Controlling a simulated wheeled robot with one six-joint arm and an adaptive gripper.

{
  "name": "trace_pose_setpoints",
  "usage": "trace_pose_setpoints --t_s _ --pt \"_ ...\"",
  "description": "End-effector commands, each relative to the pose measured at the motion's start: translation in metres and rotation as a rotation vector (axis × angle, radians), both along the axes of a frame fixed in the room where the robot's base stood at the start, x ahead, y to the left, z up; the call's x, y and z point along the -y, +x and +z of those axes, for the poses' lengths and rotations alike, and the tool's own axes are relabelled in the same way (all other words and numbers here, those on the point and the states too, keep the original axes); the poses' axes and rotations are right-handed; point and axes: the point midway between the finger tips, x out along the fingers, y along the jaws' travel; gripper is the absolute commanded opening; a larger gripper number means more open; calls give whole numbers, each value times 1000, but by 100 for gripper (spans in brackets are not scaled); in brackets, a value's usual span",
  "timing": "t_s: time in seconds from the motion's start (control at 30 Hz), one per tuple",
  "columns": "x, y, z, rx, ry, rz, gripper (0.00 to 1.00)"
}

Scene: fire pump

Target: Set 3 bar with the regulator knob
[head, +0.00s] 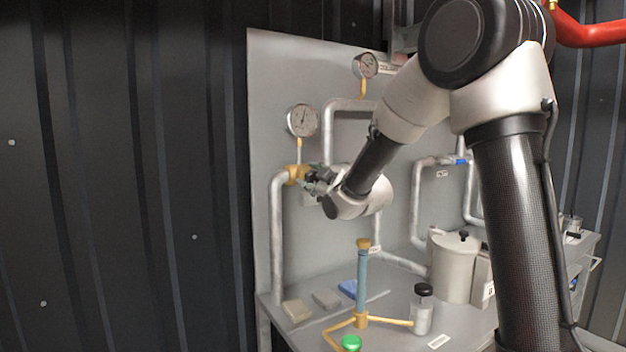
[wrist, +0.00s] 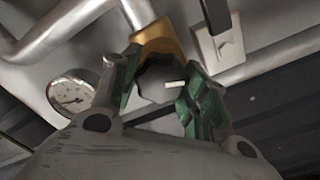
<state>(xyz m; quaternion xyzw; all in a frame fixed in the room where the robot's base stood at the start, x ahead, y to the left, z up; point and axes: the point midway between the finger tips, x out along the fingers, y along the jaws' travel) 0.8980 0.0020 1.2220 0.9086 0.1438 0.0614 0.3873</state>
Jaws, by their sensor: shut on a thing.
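The regulator is a brass body (head: 293,174) on the left pipe of the grey panel; its brass also shows in the wrist view (wrist: 158,42). Its dark knob (wrist: 157,78), with a white pointer mark on its right side, sits between the green-padded fingers of my gripper (wrist: 160,92), which is shut on it. In the head view my gripper (head: 318,178) reaches the regulator from the right and hides the knob. A round white gauge (head: 302,120) stands above the regulator. Its needle points roughly upward; the scale numbers are too small to read. A gauge also shows in the wrist view (wrist: 70,95).
A second gauge (head: 366,66) is higher on the panel. Grey pipes run close around my gripper. Below, the bench holds a blue column with a brass base (head: 361,320), a grey pot (head: 455,268), a black-topped container (head: 422,312) and small blocks.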

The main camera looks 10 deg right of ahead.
Motion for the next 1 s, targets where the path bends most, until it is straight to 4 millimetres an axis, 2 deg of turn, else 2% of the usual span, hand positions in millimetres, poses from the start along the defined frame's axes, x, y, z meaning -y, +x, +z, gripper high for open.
trace_pose_setpoints --t_s 0.67,0.7,0.77,0.8,1.0 --pt "0 0 -1 15 -54 0 21" --pt "0 0 -1 15 -54 0 52" --pt "0 0 -1 15 -54 0 63" --pt "0 0 -1 15 -54 0 67" --pt "0 0 -2 13 -55 0 67"
